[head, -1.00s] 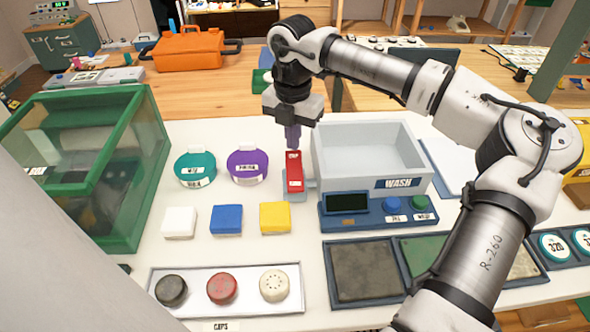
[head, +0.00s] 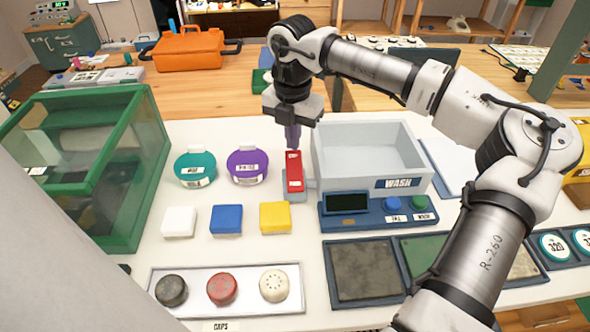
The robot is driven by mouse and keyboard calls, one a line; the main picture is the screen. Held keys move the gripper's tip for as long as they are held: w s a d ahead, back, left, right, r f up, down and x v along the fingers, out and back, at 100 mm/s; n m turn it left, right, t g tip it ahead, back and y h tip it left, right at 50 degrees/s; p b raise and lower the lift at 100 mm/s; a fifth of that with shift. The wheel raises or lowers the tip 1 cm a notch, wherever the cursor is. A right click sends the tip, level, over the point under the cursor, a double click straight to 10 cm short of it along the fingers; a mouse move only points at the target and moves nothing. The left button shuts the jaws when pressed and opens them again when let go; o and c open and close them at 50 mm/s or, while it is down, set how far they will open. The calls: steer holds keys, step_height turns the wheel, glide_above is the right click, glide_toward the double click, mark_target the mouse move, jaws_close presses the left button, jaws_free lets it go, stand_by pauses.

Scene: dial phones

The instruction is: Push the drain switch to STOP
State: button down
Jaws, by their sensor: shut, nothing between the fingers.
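The drain switch is a red rocker (head: 294,173) on a grey-blue base, just left of the wash basin (head: 366,136). Small white labels show at its far and near ends, too small to read. My gripper (head: 293,142) points down at the far end of the red rocker, with its fingers shut and empty. The fingertips are at or just above the far end; I cannot tell whether they touch it. The basin looks empty, and its front carries a WASH label.
A panel (head: 376,211) with a dark screen and blue and green buttons sits before the basin. Purple (head: 247,166) and teal (head: 195,168) round containers stand left of the switch. White, blue and yellow blocks (head: 275,217) lie nearer. A green glass-sided case (head: 90,165) stands far left.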

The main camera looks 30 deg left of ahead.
steer(key=shift+f+b, duration=1.05)
steer(key=shift+f, duration=0.25)
steer(key=shift+r, duration=0.15)
steer(key=shift+r+p, duration=0.95)
steer(key=shift+r, duration=0.75)
